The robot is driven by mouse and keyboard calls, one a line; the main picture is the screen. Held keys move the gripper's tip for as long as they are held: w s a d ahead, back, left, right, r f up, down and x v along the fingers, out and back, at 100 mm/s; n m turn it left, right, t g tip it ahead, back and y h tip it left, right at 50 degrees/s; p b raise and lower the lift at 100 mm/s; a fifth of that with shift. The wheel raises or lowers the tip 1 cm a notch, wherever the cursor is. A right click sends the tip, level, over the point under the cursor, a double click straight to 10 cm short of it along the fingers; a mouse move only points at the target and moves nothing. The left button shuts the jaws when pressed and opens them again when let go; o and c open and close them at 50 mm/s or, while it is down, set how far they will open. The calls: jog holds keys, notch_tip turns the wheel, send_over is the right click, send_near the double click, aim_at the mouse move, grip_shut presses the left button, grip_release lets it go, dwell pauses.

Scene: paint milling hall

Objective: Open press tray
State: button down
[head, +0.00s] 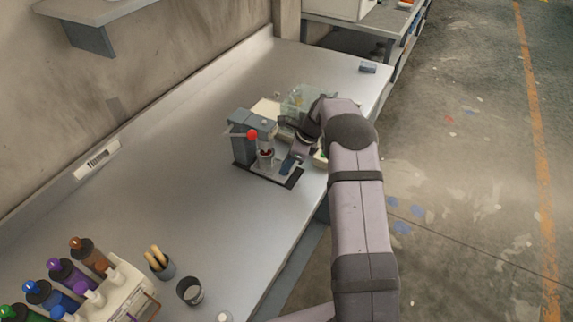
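A small grey bench press (248,122) stands on the metal bench, with a red ball knob (252,135) on its lever. A silver cylindrical part sits under its head, above a dark base plate (291,180). Which part is the tray is too small to tell. My gripper (294,160) reaches down at the right side of the press, close to a small blue piece at the base. My wrist hides part of this area. I cannot tell whether the fingers touch the press or are open.
A clear box (297,98) stands behind the press, partly hidden by my arm. Colored bottles in a rack (126,285), a cup with wooden sticks (161,266) and a dark cup (190,291) stand at the near left.

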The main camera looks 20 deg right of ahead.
jog(key=s+d, duration=0.6)
jog(key=shift+s+d, duration=0.15)
jog(key=c, duration=1.7)
grip_release()
jog(key=shift+o, duration=0.2)
jog(key=b+v, duration=0.1)
jog(key=v, duration=0.6)
jog(key=shift+r+b, duration=0.15)
jog(key=shift+b, duration=0.25)
